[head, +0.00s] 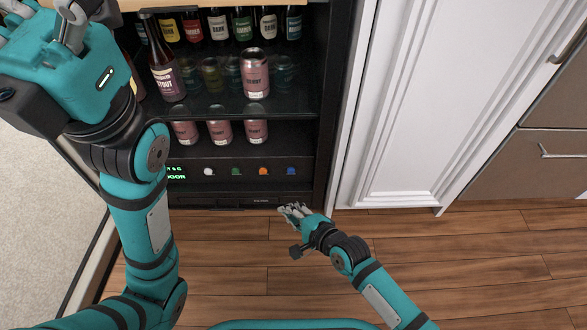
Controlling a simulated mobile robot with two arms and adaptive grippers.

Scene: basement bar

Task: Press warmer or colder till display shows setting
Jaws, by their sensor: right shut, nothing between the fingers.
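A dark control strip runs along the bottom of an open drinks fridge in the head view. Its display (176,177) shows green text ending in "OOR"; my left arm hides its left part, and the upper line is too small to read. To its right sit a white button (208,171), a green button (236,171), an orange button (263,170) and a blue button (291,170). My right gripper (288,210) is shut and empty, below the blue button and apart from it. My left gripper (45,14) is raised at the top left, its fingertips partly out of frame.
Bottles and cans fill the fridge shelves, with a pink can (255,74) at the front of the upper shelf. A white cabinet panel (420,100) stands to the right. The wooden floor (460,265) is clear.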

